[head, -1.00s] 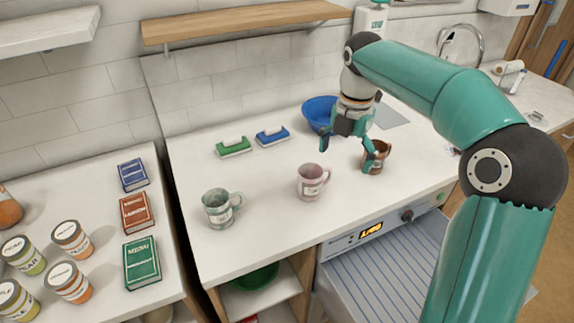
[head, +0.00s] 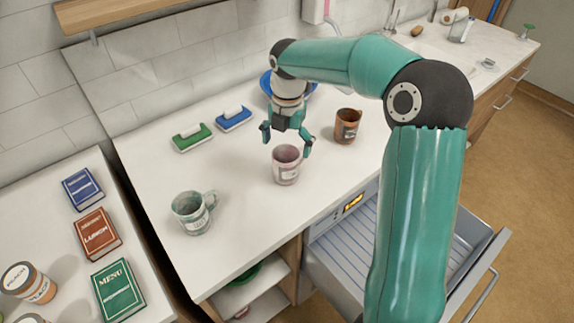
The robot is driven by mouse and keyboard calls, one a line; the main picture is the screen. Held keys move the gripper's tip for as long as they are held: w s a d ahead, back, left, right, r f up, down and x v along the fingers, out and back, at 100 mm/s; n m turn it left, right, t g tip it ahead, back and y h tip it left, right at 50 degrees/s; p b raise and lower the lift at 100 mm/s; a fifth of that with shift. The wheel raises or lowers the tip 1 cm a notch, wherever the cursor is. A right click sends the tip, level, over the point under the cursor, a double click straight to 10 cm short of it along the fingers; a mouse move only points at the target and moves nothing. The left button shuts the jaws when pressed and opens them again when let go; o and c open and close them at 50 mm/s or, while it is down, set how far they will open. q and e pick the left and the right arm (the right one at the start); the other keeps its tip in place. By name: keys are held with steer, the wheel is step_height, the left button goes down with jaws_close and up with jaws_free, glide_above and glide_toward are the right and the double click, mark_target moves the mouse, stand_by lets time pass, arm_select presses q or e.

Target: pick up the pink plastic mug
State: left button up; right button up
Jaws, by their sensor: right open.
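The pink plastic mug (head: 285,168) stands upright on the white counter, with a pale label on its front. My right gripper (head: 286,146) is open and points down above and just behind the mug. One finger is left of the mug and the other is near its right side, partly over the handle area. I cannot tell whether the fingers touch it. My left gripper is not in view.
A grey-green mug (head: 190,214) stands to the left and a brown mug (head: 346,127) to the right. An open drawer (head: 399,243) juts out below.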

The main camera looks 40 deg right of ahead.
steer(key=f, duration=0.4)
steer(key=f+p, duration=0.1)
steer(key=f, duration=0.1)
steer(key=shift+s+a, duration=0.2)
steer(key=shift+s, duration=0.1)
steer(key=shift+f, duration=0.5)
steer(key=c, duration=1)
